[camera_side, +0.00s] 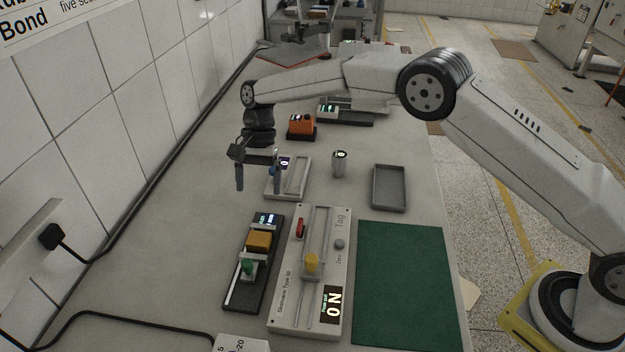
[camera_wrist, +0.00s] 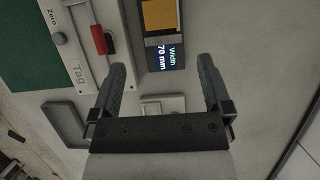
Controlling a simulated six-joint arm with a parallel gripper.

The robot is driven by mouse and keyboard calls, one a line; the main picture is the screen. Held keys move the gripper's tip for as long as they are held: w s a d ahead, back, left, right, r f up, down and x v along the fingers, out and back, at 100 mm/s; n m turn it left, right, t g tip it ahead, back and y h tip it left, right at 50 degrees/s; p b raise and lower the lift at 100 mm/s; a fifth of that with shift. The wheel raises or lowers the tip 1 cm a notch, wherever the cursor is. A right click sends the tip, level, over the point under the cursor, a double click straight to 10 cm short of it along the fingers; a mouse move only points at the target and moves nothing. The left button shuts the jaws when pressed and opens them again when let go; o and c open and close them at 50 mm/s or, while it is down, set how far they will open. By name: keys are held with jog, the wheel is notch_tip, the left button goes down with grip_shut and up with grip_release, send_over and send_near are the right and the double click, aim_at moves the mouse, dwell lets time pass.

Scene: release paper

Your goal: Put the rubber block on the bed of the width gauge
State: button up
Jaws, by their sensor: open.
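The ochre rubber block (camera_side: 258,242) sits on the bed of the dark width gauge (camera_side: 240,292); a green knob (camera_side: 248,266) stands at the near end of the gauge. In the wrist view the block (camera_wrist: 160,16) shows at the top edge, partly cut off, beside the gauge's display (camera_wrist: 166,54), which reads "Width 70 mm". My gripper (camera_side: 258,178) is open and empty, above the bench beyond the gauge's far end and apart from the block. In the wrist view both fingers (camera_wrist: 162,72) are spread with nothing between them.
A long light tester marked "Tag" (camera_side: 290,310), with a red lever and display, lies right of the gauge. A green mat (camera_side: 405,285), a grey tray (camera_side: 389,202), a metal cylinder (camera_side: 339,165) and an orange device (camera_side: 301,123) stand around. Bench left of the gauge is clear.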

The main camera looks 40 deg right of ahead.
jog(key=shift+d, duration=0.1)
jog(key=s+d+r+n+t+h, duration=0.2)
jog(key=s+d+r+n+t, duration=0.15)
jog(key=s+d, duration=0.7)
jog(key=s+d+n+t, duration=0.1)
jog(key=s+d+n, duration=0.1)
jog(key=s+d, duration=0.3)
jog(key=s+d+f+n+t+h, duration=0.1)
jog(key=s+d+n, duration=0.2)
jog(key=s, duration=0.8)
jog(key=shift+d, duration=1)
